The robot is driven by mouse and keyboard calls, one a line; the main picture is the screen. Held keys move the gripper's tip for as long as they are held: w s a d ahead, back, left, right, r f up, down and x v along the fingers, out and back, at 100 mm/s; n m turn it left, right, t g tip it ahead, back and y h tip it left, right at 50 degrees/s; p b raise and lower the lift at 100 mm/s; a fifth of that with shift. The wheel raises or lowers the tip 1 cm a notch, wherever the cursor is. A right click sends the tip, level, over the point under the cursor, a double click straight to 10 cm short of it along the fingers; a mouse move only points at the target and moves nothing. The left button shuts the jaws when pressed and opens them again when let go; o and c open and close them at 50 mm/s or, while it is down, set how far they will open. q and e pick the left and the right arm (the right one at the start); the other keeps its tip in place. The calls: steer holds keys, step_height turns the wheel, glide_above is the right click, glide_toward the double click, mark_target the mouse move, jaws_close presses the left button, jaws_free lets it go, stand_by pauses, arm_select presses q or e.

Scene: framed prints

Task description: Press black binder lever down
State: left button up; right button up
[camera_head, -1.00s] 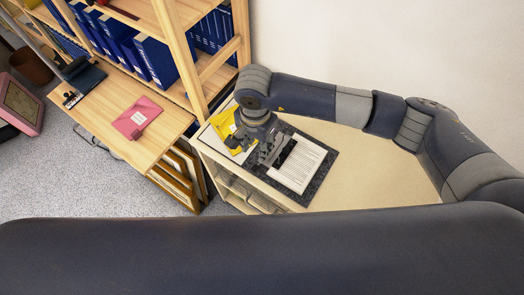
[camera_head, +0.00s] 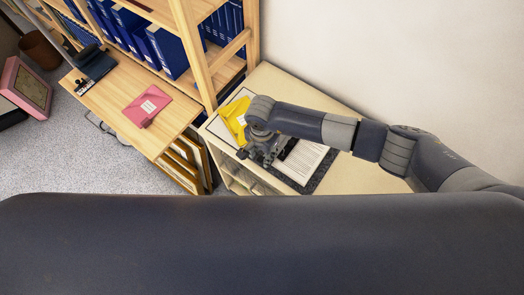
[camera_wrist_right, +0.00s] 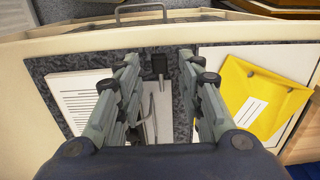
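The open binder (camera_head: 318,179) lies flat on the pale cabinet top, its inner face speckled dark grey. In the right wrist view its speckled face (camera_wrist_right: 48,63) shows on both sides of the metal mechanism. The black lever (camera_wrist_right: 160,66) shows as a dark knob between the two fingers of my right gripper (camera_wrist_right: 159,58). The gripper is open with nothing between its pads, and I cannot tell whether it touches the lever. In the head view my right gripper (camera_head: 262,157) is over the binder and hides the lever. My left gripper is not in view.
Printed sheets (camera_head: 305,160) and a yellow envelope (camera_head: 234,119) lie either side of the mechanism. A wooden shelf with blue binders (camera_head: 165,50) stands at the left. A pink folder (camera_head: 140,108) lies on its desk. The cabinet top (camera_head: 290,84) behind my arm is clear.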

steer(key=c, duration=0.6)
jaws_close()
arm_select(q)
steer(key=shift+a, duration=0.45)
arm_select(e)
steer(key=t+b, duration=0.1)
steer(key=s+f+h+b, duration=0.1)
steer(key=b, duration=0.1)
steer(key=shift+a+f+t+b, duration=0.2)
steer(key=shift+a+t+b, duration=0.1)
steer(key=shift+t, duration=0.1)
steer(key=shift+s+a+f+t+h+b, duration=0.1)
steer(key=shift+s+t+h+b, duration=0.25)
steer(key=shift+b, duration=0.3)
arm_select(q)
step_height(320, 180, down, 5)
arm_select(e)
steer(key=shift+w, duration=0.1)
steer(key=o, duration=0.6)
jaws_free()
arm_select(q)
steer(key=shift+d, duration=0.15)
arm_select(e)
steer(key=shift+w, duration=0.1)
